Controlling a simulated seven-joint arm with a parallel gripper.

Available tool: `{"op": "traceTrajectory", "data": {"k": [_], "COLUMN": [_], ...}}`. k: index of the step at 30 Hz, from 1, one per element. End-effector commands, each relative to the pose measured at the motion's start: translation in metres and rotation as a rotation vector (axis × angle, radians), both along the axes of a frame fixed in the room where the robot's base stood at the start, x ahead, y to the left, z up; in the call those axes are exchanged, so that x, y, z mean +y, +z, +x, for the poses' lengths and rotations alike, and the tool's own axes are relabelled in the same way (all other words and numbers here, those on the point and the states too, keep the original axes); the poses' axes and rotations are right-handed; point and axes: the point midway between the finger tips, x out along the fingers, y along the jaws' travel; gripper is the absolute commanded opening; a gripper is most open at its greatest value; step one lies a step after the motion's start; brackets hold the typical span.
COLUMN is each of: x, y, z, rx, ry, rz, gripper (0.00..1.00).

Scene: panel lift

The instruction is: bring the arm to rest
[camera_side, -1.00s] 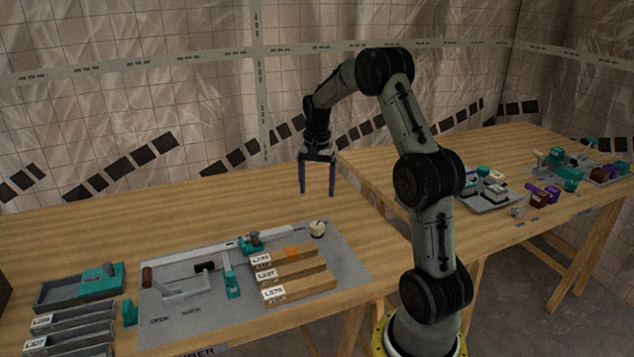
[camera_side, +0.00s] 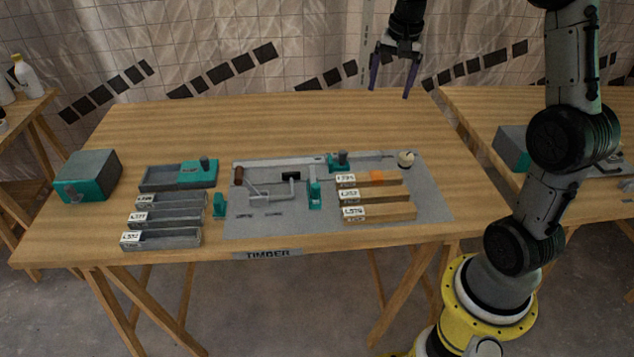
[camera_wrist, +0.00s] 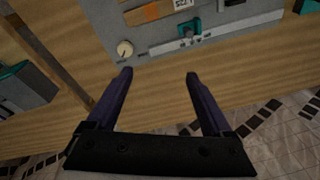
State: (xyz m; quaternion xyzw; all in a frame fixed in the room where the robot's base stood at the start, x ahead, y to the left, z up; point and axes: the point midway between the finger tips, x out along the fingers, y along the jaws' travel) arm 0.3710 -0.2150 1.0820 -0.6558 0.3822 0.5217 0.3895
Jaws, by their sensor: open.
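My gripper (camera_side: 391,75) hangs fingers down above the back right part of the timber table (camera_side: 300,115), apart from everything. Its two purple fingers are spread and nothing is between them. In the wrist view my gripper (camera_wrist: 159,75) also shows open and empty, with bare table wood and the edge of a grey mat beyond the fingertips. My arm rises at the right of the side view, its upper links cut off by the top edge.
A grey mat (camera_side: 435,205) holds labelled wooden blocks (camera_side: 380,213), a metal fixture with teal parts and a white round knob (camera_side: 405,158). Grey trays (camera_side: 160,238) and a teal-grey box (camera_side: 88,175) stand left. Another table (camera_side: 470,100) stands right, past a gap.

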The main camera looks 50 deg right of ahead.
Motion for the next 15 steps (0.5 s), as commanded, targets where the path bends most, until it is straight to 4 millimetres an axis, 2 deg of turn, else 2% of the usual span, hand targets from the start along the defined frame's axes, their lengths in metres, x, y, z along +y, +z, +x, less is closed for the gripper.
{"op": "traceTrajectory", "data": {"k": [1, 3, 7, 11, 15], "x": [0.028, 0.061, 0.117, 0.162, 0.197], "y": [0.02, 0.04, 0.065, 0.076, 0.068], "z": [-0.005, -0.016, -0.048, -0.09, -0.141], "rx": [-0.035, -0.072, -0.139, -0.203, -0.261], "ry": [0.065, 0.152, 0.327, 0.515, 0.727], "rz": [-0.022, -0.046, -0.091, -0.136, -0.188], "gripper": [0.85, 0.85, 0.85, 0.85, 0.85]}}
